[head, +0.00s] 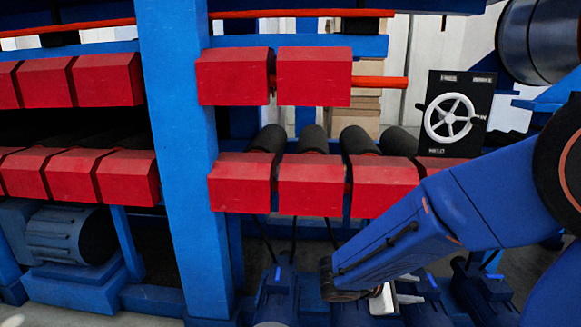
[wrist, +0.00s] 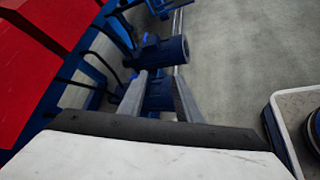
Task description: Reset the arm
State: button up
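My blue arm comes in from the right in the head view and bends down in front of the red blocks. A small white part shows below its lower end, and the gripper's fingers are hard to make out there. In the wrist view my gripper (wrist: 160,82) points down toward the machine's base. Its two grey fingers stand apart with nothing held between them. A blue motor (wrist: 160,52) shows beyond the fingers.
A black panel (head: 476,92) with a white handwheel (head: 449,118) stands right of centre, close above my arm. Red blocks (head: 315,76) line a blue frame (head: 183,150). A blue motor (head: 65,235) sits low left. Bare floor (wrist: 235,50) shows right in the wrist view.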

jog(key=s+d+r+m+g+y, duration=0.25)
jog(key=s+m+y, duration=0.45)
jog(key=s, duration=0.6)
jog(key=s+a+r+m+t+y, duration=0.3)
jog(key=s+a+r+m+y, duration=0.1)
jog(key=s+a+m+y, duration=0.1)
jog(key=shift+s+r+m, duration=0.35)
jog(key=shift+s+m, duration=0.25)
jog(key=shift+m, duration=0.5)
